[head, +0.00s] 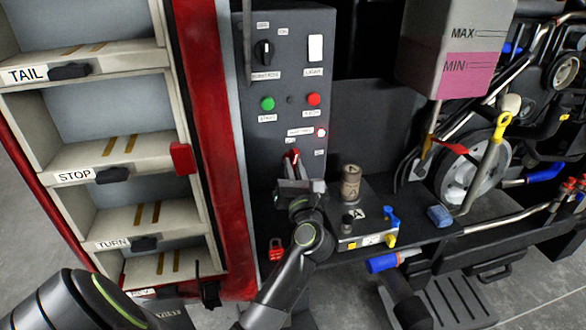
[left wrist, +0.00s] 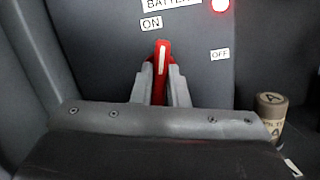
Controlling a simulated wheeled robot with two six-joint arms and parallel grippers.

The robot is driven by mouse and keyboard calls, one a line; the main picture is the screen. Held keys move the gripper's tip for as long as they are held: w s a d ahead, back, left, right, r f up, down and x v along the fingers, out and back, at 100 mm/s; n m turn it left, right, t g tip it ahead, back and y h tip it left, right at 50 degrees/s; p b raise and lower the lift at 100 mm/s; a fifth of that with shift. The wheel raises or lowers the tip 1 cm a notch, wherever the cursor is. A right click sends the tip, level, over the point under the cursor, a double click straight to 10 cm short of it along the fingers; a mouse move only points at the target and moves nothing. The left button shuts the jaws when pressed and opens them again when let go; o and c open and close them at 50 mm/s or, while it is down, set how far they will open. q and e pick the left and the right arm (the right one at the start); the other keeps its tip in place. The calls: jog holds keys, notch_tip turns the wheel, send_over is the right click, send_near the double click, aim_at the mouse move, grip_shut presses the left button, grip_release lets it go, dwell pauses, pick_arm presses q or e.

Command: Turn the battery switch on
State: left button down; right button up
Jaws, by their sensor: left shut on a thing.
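The battery switch is a red lever with a white stripe (left wrist: 162,58) on the dark control panel. It also shows in the head view (head: 292,155), low on the panel. In the left wrist view the lever stands nearly upright, its tip just below the ON label (left wrist: 151,24). The OFF label (left wrist: 220,54) is to its right. My left gripper (left wrist: 162,82) is shut on the lever, one finger on each side; it also shows in the head view (head: 293,181). The lever's base is hidden by the gripper. My right gripper is not in view.
A red-and-white lamp (head: 321,132) shows above the switch. Green (head: 267,103) and red (head: 313,99) buttons are higher on the panel. A brown canister (head: 350,183) stands on the ledge to the right. A shelf rack (head: 112,145) is at left.

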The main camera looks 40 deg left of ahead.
pick_arm(q)
jog(key=shift+n+g+y+b, duration=0.3)
jog(key=shift+n+y+b, duration=0.1)
jog(key=shift+n+b, duration=1.3)
jog(key=c, duration=1.2)
grip_release()
jog(key=shift+c, duration=0.2)
jog(key=shift+d, duration=0.1)
